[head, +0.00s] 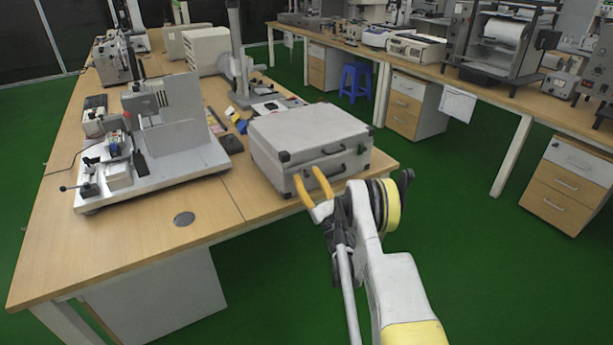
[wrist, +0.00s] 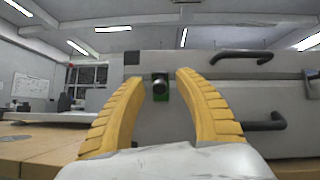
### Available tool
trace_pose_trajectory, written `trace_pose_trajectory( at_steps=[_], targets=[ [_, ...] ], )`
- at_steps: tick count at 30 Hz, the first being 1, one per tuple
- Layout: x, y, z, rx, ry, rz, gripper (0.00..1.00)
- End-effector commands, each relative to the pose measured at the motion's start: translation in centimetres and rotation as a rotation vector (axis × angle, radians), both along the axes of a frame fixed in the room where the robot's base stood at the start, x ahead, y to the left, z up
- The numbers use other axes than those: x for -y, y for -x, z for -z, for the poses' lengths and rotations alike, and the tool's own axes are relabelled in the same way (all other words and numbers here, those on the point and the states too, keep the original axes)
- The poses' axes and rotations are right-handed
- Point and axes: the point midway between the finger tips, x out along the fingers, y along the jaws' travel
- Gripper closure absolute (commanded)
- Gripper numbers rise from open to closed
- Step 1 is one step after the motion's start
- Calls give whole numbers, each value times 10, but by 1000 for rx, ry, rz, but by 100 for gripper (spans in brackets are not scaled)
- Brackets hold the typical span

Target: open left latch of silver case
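The silver case (head: 309,136) lies shut on the near right end of the wooden table, its black-handled front facing my arm. In the wrist view the case front (wrist: 220,92) fills the right half. The left latch (wrist: 160,87) is a small dark round-ended part with green around it, near the case's left corner. My gripper (head: 310,184) has two yellow fingers and is in front of the left part of the case. In the wrist view my gripper (wrist: 154,85) is open, the latch showing between the fingertips. I cannot tell whether the fingers touch it.
Two black handles sit right of the latch, an upper one (wrist: 242,55) and a lower one (wrist: 250,124). A white-based machine (head: 150,180) stands left of the case. The table's front left part (head: 100,240) is mostly clear, and green floor lies right of the table.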

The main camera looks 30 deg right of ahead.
Motion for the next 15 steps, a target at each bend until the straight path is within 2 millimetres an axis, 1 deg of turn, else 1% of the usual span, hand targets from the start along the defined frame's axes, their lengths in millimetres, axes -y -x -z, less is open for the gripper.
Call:
trace_pose_trajectory(
  at_steps=[4,7,15],
  targets=[
    [0,0,-3,0,0,0,62],
    [0,0,-15,0,0,0,62],
    [0,0,-69,0,0,0,62]
  ],
)
